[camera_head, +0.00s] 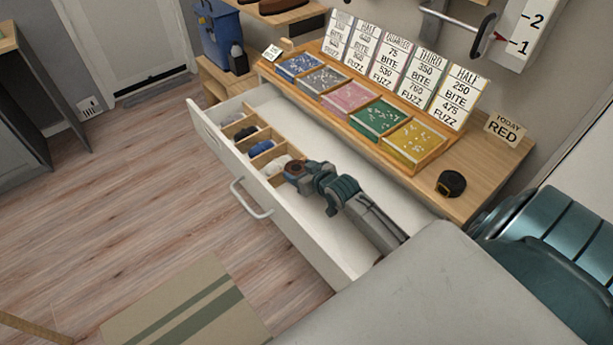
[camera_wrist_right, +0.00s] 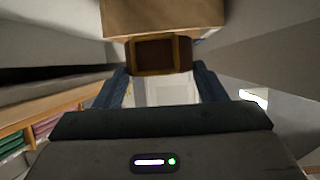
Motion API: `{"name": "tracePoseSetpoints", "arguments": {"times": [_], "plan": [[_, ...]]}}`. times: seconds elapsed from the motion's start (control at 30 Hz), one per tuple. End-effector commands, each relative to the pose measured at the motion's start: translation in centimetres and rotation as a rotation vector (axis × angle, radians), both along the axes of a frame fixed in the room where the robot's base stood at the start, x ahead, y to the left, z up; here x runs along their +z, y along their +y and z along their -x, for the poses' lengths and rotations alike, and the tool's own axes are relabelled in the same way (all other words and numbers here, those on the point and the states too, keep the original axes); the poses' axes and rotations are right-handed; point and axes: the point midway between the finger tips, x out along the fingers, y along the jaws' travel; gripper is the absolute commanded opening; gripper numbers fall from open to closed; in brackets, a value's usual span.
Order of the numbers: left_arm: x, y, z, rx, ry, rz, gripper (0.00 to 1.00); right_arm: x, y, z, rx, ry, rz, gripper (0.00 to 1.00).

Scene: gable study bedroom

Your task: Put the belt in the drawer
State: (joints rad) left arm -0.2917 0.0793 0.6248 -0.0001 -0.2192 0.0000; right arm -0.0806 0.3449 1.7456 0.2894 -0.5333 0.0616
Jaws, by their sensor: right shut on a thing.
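The drawer (camera_head: 318,262) is pulled open below the desk, with a wooden divider (camera_head: 262,134) making compartments along its far-left end. My right gripper (camera_head: 299,172) is low inside the drawer, at the near end of the divider. It is shut on a brown rolled thing, apparently the belt (camera_head: 293,168). In the right wrist view the brown belt (camera_wrist_right: 158,55) sits between the two fingers (camera_wrist_right: 158,76), close to a tan wooden surface (camera_wrist_right: 160,14). I cannot tell whether the belt touches the drawer's bottom. My left gripper is out of view.
Compartments hold rolled dark, blue (camera_head: 261,148) and pale (camera_head: 277,164) cloth items. A black round item (camera_head: 451,184) lies on the desk (camera_head: 470,205). A rack of coloured trays (camera_head: 350,97) with cards stands behind. The drawer's front wall and handle (camera_head: 250,200) face open floor.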

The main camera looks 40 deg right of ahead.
Motion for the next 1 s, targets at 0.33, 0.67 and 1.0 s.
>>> {"name": "tracePoseSetpoints", "arguments": {"times": [0.33, 0.67, 1.0], "plan": [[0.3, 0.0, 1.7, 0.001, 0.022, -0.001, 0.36, -4.7, 0.1, 0.0, -0.001, 0.001, -0.002, 0.38], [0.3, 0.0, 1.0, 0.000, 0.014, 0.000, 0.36, -8.2, 0.1, 0.0, -0.001, -0.001, 0.000, 0.38], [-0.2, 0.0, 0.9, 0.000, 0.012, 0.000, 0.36, -8.7, 0.1, 0.0, 0.000, -0.001, 0.001, 0.38]]}}
